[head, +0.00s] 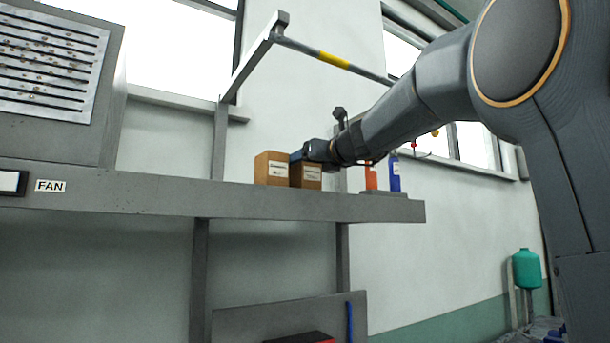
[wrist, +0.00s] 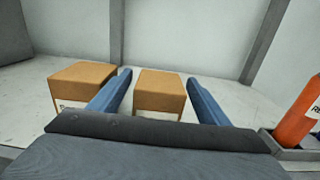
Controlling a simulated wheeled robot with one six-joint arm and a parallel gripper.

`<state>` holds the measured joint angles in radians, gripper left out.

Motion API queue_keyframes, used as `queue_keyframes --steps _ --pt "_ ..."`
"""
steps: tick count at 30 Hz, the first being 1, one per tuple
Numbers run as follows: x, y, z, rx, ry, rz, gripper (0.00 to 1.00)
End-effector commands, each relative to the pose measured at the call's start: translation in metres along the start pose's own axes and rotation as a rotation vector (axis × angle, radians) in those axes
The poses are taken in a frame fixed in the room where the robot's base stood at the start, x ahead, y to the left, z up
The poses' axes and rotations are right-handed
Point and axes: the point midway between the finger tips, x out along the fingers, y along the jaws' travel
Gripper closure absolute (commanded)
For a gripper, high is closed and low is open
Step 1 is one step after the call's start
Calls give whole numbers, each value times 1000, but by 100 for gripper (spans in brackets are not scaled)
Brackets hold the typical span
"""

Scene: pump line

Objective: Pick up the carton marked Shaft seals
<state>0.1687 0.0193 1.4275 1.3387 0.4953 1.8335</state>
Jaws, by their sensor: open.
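Two brown cartons with white labels stand side by side on the grey shelf (head: 150,199). The left carton (head: 272,168) also shows in the wrist view (wrist: 82,82). The right carton (head: 305,174) also shows in the wrist view (wrist: 160,91). The label print is too small to read, so I cannot tell which is marked Shaft seals. My gripper (wrist: 160,90) is open, with its blue fingers on either side of the right carton. The left finger passes through the gap between the cartons. I cannot tell whether either finger touches a carton.
A tray (head: 392,193) with an orange-red bottle (head: 371,178) and a blue bottle (head: 394,174) stands to the right on the shelf. Grey uprights and the wall stand behind. A grey housing (head: 60,80) stands at the left; the shelf between is clear.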

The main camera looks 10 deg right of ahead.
Motion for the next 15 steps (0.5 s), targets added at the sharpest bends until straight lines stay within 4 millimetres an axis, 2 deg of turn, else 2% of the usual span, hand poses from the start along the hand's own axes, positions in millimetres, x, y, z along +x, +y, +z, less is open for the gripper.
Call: queue_keyframes --steps 6,15 --pt "1 1 0 0 0 1 31" --pt "1 1 0 0 0 2 82"
